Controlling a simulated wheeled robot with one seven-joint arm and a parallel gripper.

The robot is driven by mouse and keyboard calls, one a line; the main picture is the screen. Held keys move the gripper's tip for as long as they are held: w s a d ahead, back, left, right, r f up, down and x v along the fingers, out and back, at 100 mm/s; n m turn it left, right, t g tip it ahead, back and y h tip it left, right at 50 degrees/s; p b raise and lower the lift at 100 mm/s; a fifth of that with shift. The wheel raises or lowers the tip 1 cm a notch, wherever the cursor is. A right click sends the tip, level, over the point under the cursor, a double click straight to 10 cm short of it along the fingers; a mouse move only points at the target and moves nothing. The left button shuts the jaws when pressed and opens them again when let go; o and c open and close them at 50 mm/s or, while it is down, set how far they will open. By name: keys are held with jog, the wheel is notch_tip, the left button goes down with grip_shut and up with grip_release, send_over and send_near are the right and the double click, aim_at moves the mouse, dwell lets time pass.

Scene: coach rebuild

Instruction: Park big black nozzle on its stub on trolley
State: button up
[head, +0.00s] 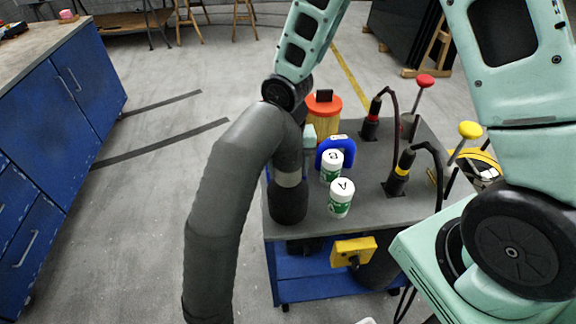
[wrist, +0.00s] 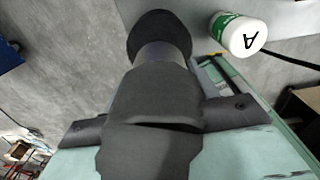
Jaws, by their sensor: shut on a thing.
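The big black nozzle (head: 288,204) hangs mouth down at the left front of the trolley top (head: 318,226), with a pale band above its dark end and a thick grey hose arching down to the left. In the wrist view the nozzle (wrist: 160,32) points away from my gripper (wrist: 155,122), whose fingers are shut on its body from both sides. In the head view my gripper is mostly hidden behind the hose. No stub is visible; the nozzle may cover it. I cannot tell whether the nozzle's mouth touches the trolley top.
White bottles A (head: 341,198) and B (head: 331,167) stand close right of the nozzle. Corded red (head: 372,118) and yellow (head: 401,172) tools stand farther right. A blue cabinet (head: 80,90) is far left.

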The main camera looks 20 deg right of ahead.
jog(key=shift+f+b, duration=0.6)
jog(key=shift+f, duration=0.35)
jog(key=o, duration=1.6)
jog(key=shift+o, duration=0.2)
notch_tip(320, 180, up, 8)
jog(key=p, duration=0.8)
jog(key=shift+w, duration=0.1)
notch_tip(320, 180, up, 17)
jog(key=shift+w+r+b, duration=0.2)
jog(key=shift+b, duration=0.2)
